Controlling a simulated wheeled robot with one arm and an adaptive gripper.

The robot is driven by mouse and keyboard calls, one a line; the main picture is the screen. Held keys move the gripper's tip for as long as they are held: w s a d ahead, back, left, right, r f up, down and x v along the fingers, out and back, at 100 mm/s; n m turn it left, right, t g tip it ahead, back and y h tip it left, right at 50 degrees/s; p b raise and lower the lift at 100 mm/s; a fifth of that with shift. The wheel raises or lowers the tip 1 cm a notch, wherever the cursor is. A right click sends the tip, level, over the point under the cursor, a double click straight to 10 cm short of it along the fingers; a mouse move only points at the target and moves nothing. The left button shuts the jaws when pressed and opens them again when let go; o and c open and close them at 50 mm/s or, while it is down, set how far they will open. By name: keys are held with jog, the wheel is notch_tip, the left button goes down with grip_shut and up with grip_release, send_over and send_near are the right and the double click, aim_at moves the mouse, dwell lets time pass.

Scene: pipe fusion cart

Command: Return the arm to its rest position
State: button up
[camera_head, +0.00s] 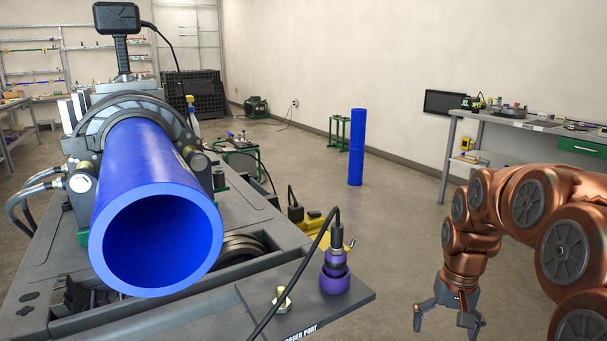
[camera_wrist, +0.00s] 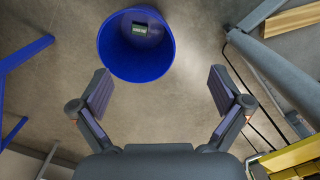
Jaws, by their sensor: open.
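My gripper (camera_head: 449,312) hangs from my copper-coloured arm at the lower right of the head view, pointing down over open floor. It is open with nothing between its fingers. In the wrist view its two fingers (camera_wrist: 157,97) are spread wide with bare floor between them. It is to the right of the cart's shelf with the purple connector (camera_head: 335,275), and apart from it.
A large blue pipe (camera_head: 150,190) is clamped in the fusion cart (camera_head: 215,300) at left. A black cable runs to the purple connector. A blue pipe (camera_head: 357,150) stands upright on the floor behind. A workbench (camera_head: 530,126) is at right. Floor between is clear.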

jog(key=s+a+r+n+p, duration=0.1)
jog(key=s+a+r+p, duration=0.2)
jog(key=s+r+p, duration=0.4)
jog(key=s+a+r+n+g+p, duration=0.1)
jog(key=s+a+r+p, duration=0.2)
jog(key=s+r+p, duration=0.5)
jog(key=s+a+r+n+p, duration=0.1)
jog(key=s+a+r+p, duration=0.3)
jog(key=s+r+p, duration=0.3)
jog(key=s+r, duration=0.1)
jog(key=s, duration=0.3)
jog(key=shift+r, duration=0.35)
jog(key=shift+s+p, duration=0.35)
jog(key=shift+s, duration=0.2)
